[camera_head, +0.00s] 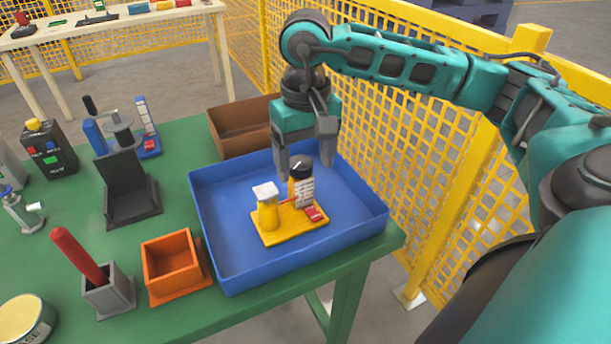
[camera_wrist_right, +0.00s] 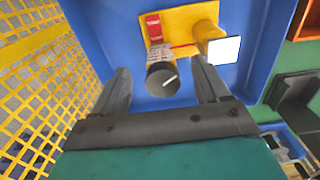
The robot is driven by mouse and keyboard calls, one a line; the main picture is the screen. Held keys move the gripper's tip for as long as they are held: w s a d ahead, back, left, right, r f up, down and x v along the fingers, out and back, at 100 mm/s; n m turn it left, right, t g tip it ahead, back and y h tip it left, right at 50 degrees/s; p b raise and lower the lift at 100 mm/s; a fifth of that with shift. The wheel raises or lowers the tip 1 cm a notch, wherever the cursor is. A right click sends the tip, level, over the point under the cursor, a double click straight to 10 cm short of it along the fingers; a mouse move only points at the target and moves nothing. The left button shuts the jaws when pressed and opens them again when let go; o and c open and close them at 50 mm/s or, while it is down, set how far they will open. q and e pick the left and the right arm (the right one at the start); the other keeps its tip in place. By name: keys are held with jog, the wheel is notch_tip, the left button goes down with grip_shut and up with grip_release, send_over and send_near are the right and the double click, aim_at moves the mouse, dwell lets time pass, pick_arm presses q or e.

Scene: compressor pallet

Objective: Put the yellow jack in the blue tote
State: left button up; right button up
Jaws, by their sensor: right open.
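The yellow jack (camera_head: 290,222) stands inside the blue tote (camera_head: 234,268), resting on its floor toward the front right. It has a yellow base, a white-topped yellow post, a dark-capped post with a label, and a red patch. It also shows in the right wrist view (camera_wrist_right: 185,22). My right gripper (camera_head: 306,158) is open just above and behind the jack. In the right wrist view the fingers (camera_wrist_right: 166,88) are spread on either side of the dark round cap, with gaps visible. My left gripper is not in view.
The tote sits on a green table (camera_head: 190,314) near its right edge. A brown bin (camera_head: 238,130) stands behind it and an orange box (camera_head: 172,262) to its left. A black stand (camera_head: 127,185) is further left. A yellow mesh fence (camera_head: 400,130) runs close on the right.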

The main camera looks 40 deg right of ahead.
notch_tip(320, 180, up, 5)
jog(key=shift+r, duration=0.4)
pick_arm(q)
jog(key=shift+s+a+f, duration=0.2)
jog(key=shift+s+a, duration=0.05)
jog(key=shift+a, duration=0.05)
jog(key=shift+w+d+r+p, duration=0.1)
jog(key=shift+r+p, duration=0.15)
jog(key=shift+p, duration=0.1)
pick_arm(e)
jog(key=shift+r, duration=0.1)
